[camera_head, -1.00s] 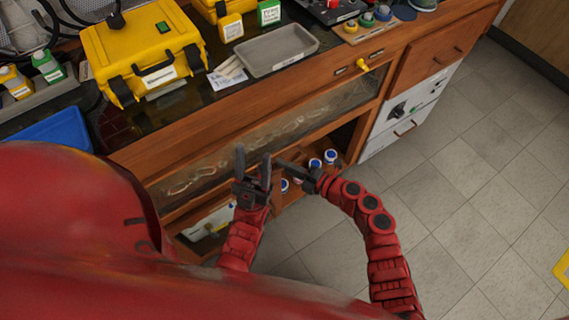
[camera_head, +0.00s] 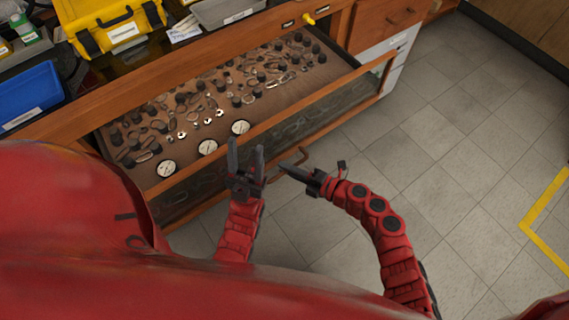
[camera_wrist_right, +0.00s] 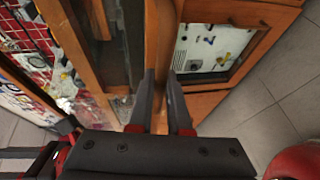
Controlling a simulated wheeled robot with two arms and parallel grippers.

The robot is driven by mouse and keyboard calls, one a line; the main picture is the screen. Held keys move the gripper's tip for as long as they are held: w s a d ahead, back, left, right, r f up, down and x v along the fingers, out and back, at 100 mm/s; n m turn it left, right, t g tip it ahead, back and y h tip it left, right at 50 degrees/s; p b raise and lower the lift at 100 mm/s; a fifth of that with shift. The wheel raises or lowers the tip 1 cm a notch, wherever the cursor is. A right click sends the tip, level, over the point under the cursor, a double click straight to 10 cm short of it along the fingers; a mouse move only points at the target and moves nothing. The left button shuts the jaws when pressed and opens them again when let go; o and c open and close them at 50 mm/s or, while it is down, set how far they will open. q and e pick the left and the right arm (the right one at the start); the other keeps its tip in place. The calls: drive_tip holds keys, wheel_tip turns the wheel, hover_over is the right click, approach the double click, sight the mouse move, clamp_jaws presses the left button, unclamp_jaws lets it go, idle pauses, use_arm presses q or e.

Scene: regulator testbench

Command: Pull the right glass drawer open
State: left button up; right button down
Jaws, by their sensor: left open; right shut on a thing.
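The glass drawer (camera_head: 330,104) stands pulled out from the wooden bench, with its glass front facing the floor side. Its brown handle (camera_head: 302,155) sticks out from the front. My right gripper (camera_head: 284,167) is shut on this handle; in the right wrist view its two fingers (camera_wrist_right: 163,100) have a brown bar between them. My left gripper (camera_head: 246,150) is open and empty, with its fingers pointing up in front of the drawer front, left of the right gripper. I cannot tell whether it touches the drawer.
Round white gauges (camera_head: 207,147) and many small dark parts lie in the drawer. A yellow case (camera_head: 108,22), a grey tray (camera_head: 226,10) and a blue bin (camera_head: 28,95) sit on the bench. The tiled floor (camera_head: 460,150) at the right is clear.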

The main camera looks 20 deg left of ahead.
drive_tip(key=shift+s+d, duration=0.55)
drive_tip(key=shift+d, duration=0.2)
drive_tip(key=c, duration=0.9)
unclamp_jaws()
drive_tip(key=shift+o, duration=0.2)
drive_tip(key=v, duration=1.7)
drive_tip(key=shift+d, duration=0.2)
